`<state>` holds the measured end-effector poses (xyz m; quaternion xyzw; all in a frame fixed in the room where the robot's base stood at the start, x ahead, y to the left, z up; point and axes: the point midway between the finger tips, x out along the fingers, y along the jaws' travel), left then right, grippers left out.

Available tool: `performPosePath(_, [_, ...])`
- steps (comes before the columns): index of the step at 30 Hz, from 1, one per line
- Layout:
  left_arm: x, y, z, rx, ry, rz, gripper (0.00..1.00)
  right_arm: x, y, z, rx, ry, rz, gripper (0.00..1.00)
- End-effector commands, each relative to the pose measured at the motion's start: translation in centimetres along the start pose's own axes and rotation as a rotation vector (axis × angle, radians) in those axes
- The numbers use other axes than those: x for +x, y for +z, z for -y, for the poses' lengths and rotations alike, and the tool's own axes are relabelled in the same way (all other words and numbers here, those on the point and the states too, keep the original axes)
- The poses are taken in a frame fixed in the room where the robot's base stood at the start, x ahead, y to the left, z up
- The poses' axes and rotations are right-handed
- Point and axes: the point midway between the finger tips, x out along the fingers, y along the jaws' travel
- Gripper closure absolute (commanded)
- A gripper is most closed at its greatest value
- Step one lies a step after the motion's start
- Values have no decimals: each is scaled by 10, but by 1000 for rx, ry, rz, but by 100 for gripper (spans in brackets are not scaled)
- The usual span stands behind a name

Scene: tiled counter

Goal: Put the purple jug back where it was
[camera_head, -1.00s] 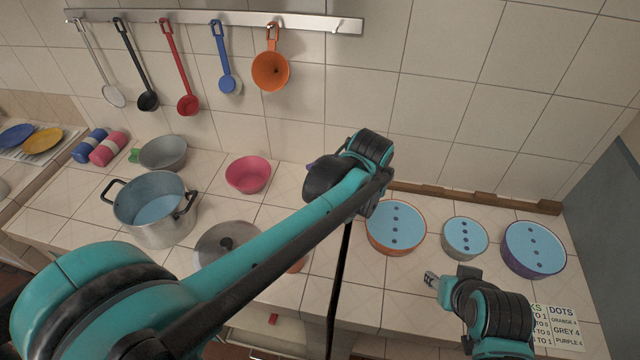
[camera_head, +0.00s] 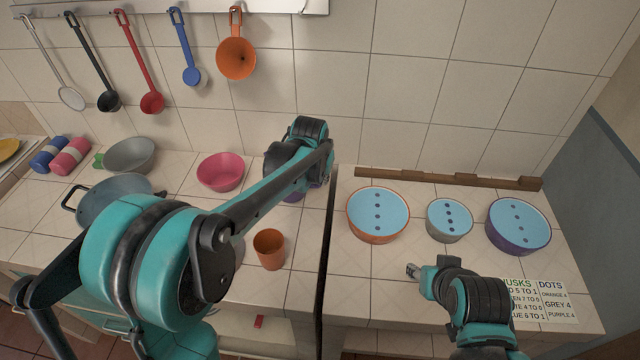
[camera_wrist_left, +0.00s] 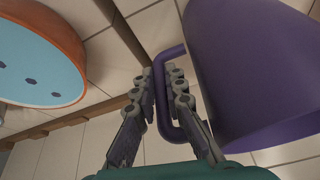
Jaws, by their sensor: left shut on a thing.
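The purple jug (camera_head: 292,194) is mostly hidden behind my left gripper in the head view, between the pink bowl and the dark strip. In the left wrist view the jug (camera_wrist_left: 245,75) fills the right side, with its handle (camera_wrist_left: 160,95) between the fingers. My left gripper (camera_wrist_left: 160,85) is shut on that handle. I cannot tell whether the jug touches the counter. My right gripper (camera_head: 412,270) is low over the right counter, in front of the bowls; its finger opening is too small to judge.
Orange (camera_head: 378,213), grey (camera_head: 449,220) and purple (camera_head: 518,226) dotted containers stand at right, before a wooden strip (camera_head: 450,177). An orange cup (camera_head: 269,249) stands in front of the jug. A pink bowl (camera_head: 221,172) is to its left. A dark strip (camera_head: 328,260) divides the counter.

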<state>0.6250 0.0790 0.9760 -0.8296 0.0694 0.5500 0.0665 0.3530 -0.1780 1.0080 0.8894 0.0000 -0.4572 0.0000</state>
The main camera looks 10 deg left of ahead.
Motion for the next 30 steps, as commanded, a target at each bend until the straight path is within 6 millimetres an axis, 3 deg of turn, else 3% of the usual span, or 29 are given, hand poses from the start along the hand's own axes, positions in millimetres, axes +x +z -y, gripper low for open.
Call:
performPosePath(3, [16,7,-1,0,0,0,100,8,6,0,0,0,0,60])
performPosePath(14, [18,8,-1,0,0,0,100,9,6,0,0,0,0,60])
performPosePath(15, [18,8,-1,0,0,0,81,8,6,0,0,0,0,60])
performPosePath(17, [18,7,-1,0,0,0,68,8,6,0,0,0,0,60])
performPosePath(26, [16,7,-1,0,0,0,68,7,5,0,0,0,0,60])
performPosePath(30, [4,6,-1,0,0,0,68,2,2,0,0,0,0,60])
